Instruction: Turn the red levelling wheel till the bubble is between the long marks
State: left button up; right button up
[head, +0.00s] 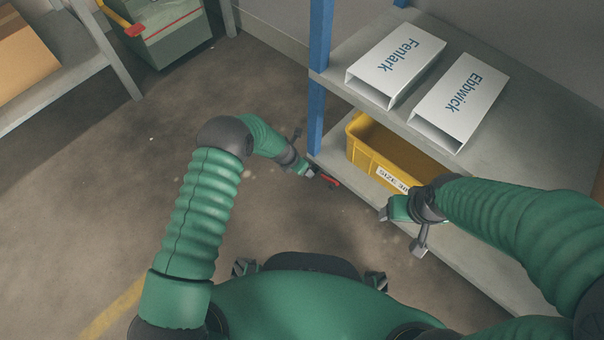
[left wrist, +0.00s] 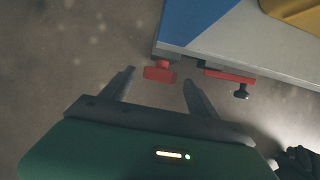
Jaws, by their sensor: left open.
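The red levelling wheel (left wrist: 159,73) shows in the left wrist view, below the near corner of the grey shelf. My left gripper (left wrist: 159,78) is open, with one finger on each side of the wheel and a gap on both sides. In the head view my left gripper (head: 309,172) is at the foot of the blue post. A red bar (left wrist: 230,76) with a dark knob (left wrist: 241,92) sits under the shelf edge, right of the wheel. I cannot make out the bubble or its marks. My right gripper (head: 398,212) is in front of the lower shelf; its jaws are unclear.
A yellow bin (head: 372,152) stands on the lower shelf (head: 463,240). Two white boxes, Fenlark (head: 398,62) and Ebbwick (head: 462,100), lie on the upper shelf. The blue post (head: 316,110) rises close to my left gripper.

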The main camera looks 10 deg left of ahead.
pick_arm(q)
jog(key=shift+b+x, duration=0.4)
jog(key=shift+x, duration=0.8)
pick_arm(e)
jog(key=shift+x, duration=0.85)
pick_arm(q)
jog(key=shift+r, duration=0.1)
pick_arm(e)
jog(key=shift+s, duration=0.2)
